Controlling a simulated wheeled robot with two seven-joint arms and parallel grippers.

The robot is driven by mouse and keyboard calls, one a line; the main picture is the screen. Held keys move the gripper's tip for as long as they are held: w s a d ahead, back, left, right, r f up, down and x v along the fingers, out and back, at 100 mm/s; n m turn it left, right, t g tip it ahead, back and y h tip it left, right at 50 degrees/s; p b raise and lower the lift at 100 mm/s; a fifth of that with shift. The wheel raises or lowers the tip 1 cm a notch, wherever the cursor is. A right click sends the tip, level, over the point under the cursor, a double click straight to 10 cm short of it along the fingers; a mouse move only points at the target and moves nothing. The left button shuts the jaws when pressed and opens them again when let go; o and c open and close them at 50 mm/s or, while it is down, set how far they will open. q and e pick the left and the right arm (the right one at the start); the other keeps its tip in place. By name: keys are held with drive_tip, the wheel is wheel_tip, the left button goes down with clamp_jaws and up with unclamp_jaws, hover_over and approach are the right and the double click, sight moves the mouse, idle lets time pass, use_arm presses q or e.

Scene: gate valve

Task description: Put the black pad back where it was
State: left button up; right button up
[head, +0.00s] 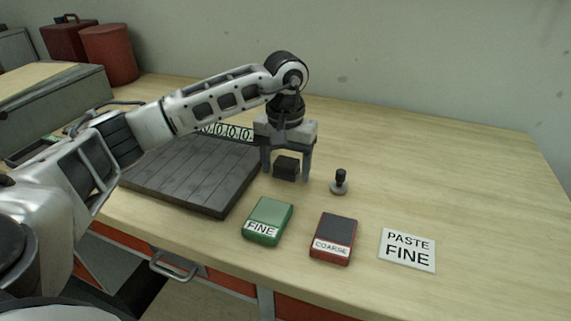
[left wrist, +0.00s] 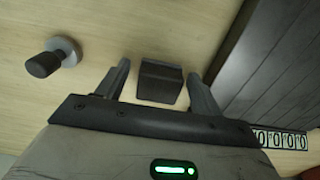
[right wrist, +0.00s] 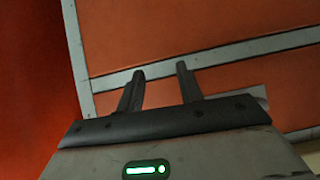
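A small black block (head: 286,167), which looks like the black pad, sits on the wooden table right of the dark slatted board. It also shows in the left wrist view (left wrist: 160,82). My left gripper (head: 286,176) points down over it, with one finger on each side. The fingers are open, and the left wrist view shows gaps between them and the block. My right gripper (right wrist: 160,75) is open and empty in front of an orange cabinet face, outside the head view.
A dark slatted board (head: 185,175) lies left of the block. A black-knobbed stamp-like piece (head: 340,182) stands to the right. A green FINE block (head: 268,221), red COARSE block (head: 334,239) and PASTE FINE card (head: 407,250) lie in front. The table's right side is clear.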

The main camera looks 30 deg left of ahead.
sight(285, 163)
use_arm(q)
wheel_tip(285, 163, up, 12)
drive_tip(key=shift+r, duration=0.2)
drive_tip(key=shift+s+f, duration=0.1)
idle(0.7)
